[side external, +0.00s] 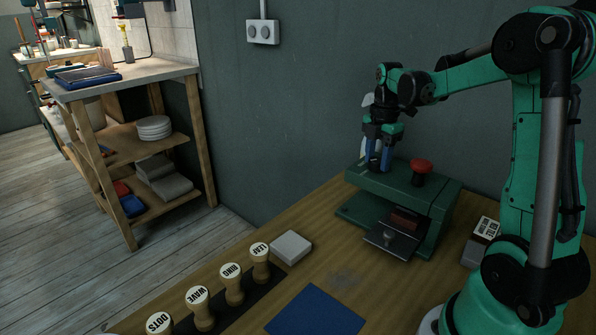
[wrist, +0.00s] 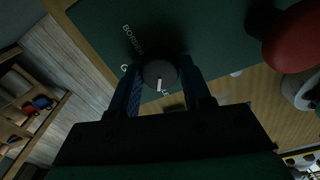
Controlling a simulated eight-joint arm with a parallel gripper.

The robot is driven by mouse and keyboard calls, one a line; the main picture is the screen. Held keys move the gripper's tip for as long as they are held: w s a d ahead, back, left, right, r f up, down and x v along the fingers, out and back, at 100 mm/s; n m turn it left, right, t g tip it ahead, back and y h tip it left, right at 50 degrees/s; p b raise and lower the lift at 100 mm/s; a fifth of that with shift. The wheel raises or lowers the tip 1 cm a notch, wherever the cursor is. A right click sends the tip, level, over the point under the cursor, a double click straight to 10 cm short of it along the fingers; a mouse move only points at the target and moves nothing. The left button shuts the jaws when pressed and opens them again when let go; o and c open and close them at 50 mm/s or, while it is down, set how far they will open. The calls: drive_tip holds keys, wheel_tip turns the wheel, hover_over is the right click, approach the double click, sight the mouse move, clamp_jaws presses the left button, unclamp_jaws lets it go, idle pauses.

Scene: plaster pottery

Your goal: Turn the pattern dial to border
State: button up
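The pattern dial (wrist: 160,71) is a dark round knob with a white pointer mark, on the green top of the press (side external: 439,190). In the wrist view the pointer aims toward the bottom, at a label mostly hidden by the knob. The border label (wrist: 133,40) lies up and left of the knob; a label starting with G is partly covered at its left. My gripper (side external: 377,160) is down over the press top, with one blue finger on either side of the dial. The fingers look very close to the knob; whether they touch it I cannot tell.
A red knob (side external: 421,166) stands on the press beside my gripper. Several labelled stamps (side external: 233,284) stand in a row at the front. A grey block (side external: 291,247) and a blue mat (side external: 315,311) lie on the table. A wall is close behind.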

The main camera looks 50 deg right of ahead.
clamp_jaws()
drive_tip(key=m, duration=0.5)
drive_tip(key=shift+m, duration=0.4)
drive_tip(key=m, duration=1.1)
drive_tip(key=shift+m, duration=0.3)
drive_tip(key=m, duration=0.5)
drive_tip(key=shift+m, duration=0.3)
